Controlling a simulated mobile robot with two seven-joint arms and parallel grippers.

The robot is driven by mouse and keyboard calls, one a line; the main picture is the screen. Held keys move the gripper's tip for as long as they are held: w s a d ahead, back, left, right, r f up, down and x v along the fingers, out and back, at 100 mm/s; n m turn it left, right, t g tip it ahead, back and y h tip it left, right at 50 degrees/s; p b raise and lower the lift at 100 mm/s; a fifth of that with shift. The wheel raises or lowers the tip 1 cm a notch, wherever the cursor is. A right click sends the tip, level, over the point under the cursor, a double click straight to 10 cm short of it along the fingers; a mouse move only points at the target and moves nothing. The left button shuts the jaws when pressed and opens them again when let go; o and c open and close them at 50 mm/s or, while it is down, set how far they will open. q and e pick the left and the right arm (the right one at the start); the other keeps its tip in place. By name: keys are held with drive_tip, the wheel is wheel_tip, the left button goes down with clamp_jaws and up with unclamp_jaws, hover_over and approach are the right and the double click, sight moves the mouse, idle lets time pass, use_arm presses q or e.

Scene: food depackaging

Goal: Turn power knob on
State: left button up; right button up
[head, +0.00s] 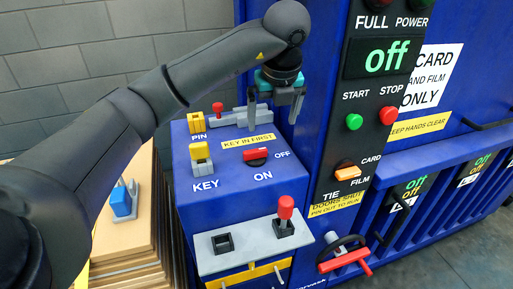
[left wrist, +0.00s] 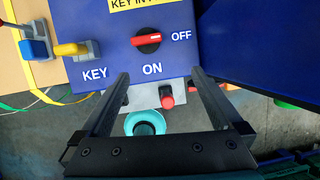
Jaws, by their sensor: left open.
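The power knob (head: 256,154) is a red handle on a black round base, on the sloping top of the blue control box (head: 225,198). It lies between the labels ON and OFF, its handle lying crosswise toward OFF. The knob also shows in the left wrist view (left wrist: 147,39), with a white mark on the OFF side. My left gripper (head: 273,118) hangs above the back of the box, open and empty, apart from the knob. In the left wrist view its two fingers (left wrist: 160,74) reach toward the knob, which lies beyond their tips. My right gripper is not in view.
A yellow key piece (head: 201,155) and a yellow pin piece (head: 194,122) stand left of the knob. A red-topped lever (head: 285,207) rises from a grey plate in front. The tall panel with start button (head: 354,122) and green "off" display (head: 388,55) stands at right.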

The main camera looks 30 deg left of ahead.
use_arm(q)
drive_tip(key=a, duration=0.2)
approach(255, 150)
drive_tip(key=shift+n+y, duration=0.4)
drive_tip(key=x, duration=0.8)
drive_tip(key=shift+w+d+f, duration=0.15)
drive_tip(key=shift+d+f, duration=0.1)
drive_tip(key=shift+f, duration=0.2)
drive_tip(key=shift+c, duration=0.2)
drive_tip(key=c, duration=1.1)
